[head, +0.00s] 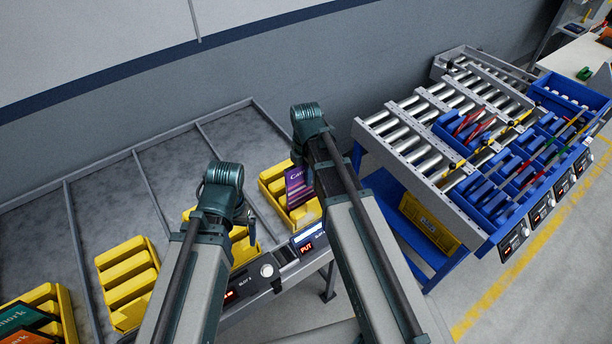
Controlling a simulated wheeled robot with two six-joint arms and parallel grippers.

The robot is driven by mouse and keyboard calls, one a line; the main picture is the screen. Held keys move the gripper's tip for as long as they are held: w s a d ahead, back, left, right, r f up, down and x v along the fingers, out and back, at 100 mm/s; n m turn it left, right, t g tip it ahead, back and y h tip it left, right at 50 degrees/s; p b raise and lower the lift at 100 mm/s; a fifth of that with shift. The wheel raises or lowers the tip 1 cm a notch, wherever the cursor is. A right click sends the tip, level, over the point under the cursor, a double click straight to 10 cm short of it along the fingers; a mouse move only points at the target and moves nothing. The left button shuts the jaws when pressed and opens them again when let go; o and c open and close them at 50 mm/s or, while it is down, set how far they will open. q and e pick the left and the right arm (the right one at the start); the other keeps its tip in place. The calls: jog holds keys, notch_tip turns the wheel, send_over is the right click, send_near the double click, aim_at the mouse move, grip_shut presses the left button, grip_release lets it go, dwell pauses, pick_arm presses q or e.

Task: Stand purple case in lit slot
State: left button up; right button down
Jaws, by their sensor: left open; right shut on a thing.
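The purple case (296,187) is upright, slightly tilted, at the yellow rack (306,214) near the middle of the picture. My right gripper (303,168) is shut on the case, largely hidden by its own arm. I cannot tell whether the case's lower edge touches the rack floor. A display reading PUT in red (306,247) is lit on the front rail below this rack. My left gripper (243,215) is open and apart from the case, over another yellow rack (243,250) partly hidden by its arm.
More yellow racks (127,280) stand to the left on the grey divided shelf (110,195); the far left one holds an orange and a dark teal case (28,325). At right are roller conveyors (420,150), blue slotted bins (490,195) and a yellow crate (428,222).

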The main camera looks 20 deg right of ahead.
aim_at(306, 188)
jog(key=shift+f+b, duration=2.75)
jog(key=shift+f, duration=0.1)
jog(key=c, duration=0.8)
grip_release()
jog(key=shift+o, duration=0.5)
jog(key=o, duration=0.3)
jog(key=shift+o, duration=0.2)
notch_tip(306, 188, up, 8)
jog(key=p, duration=0.8)
